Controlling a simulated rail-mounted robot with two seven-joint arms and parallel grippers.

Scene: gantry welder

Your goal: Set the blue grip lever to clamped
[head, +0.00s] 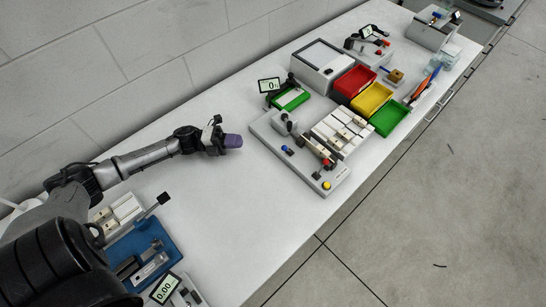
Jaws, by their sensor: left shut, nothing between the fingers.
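A small blue grip (287,150) shows on the left part of a grey fixture plate (262,128) in the head view. It looks like the blue grip lever, but it is too small to tell its position, clamped or not. My left gripper (233,141), with purple fingertips, is shut and empty. It appears above the white table, to the left of the plate and apart from the blue grip. My right gripper is not in view.
A blue-based device (146,243) sits at lower left. The table between is clear.

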